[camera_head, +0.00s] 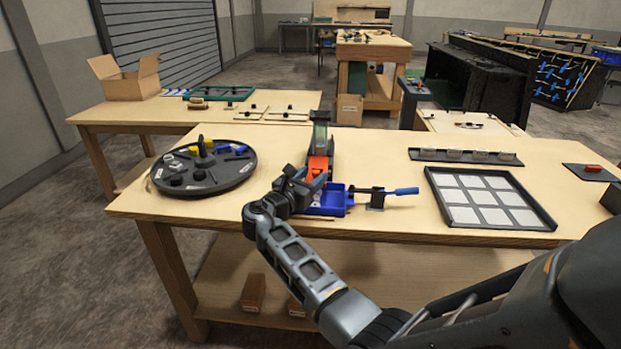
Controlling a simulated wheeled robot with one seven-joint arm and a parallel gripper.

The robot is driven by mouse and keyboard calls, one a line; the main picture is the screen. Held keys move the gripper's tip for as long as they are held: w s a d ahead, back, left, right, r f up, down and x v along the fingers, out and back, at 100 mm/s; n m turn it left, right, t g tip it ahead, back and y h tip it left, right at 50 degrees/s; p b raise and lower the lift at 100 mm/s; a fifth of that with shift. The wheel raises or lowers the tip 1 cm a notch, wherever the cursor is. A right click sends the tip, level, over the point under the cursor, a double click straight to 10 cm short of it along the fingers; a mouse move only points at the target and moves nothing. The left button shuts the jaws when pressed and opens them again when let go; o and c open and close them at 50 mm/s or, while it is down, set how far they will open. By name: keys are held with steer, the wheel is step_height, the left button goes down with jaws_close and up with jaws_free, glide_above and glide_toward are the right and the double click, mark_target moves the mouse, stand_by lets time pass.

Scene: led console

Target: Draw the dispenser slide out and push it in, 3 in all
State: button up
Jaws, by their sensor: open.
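The dispenser (320,133) stands upright near the back middle of the table, a dark body with a greenish upper part. Its orange slide (317,166) shows at the lower front. A blue tray (334,200) sits in front of the dispenser, partly hidden by my arm. My gripper (306,180) is right at the front of the orange slide, over the tray's left part. Its jaws are open; my own wrist hides part of the fingers, and I cannot tell whether they touch the slide.
A round black turntable (203,170) with yellow, blue and black pieces lies left of the dispenser. A blue-handled tool (402,191) rests on a small black stand to the right. A gridded tray (487,199) and a black strip (466,156) lie farther right. The table's front edge runs below my arm.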

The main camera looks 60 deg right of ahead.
steer(key=a, duration=0.7)
steer(key=shift+w+a+b, duration=0.3)
steer(key=shift+a+b, duration=0.1)
steer(key=shift+b, duration=0.05)
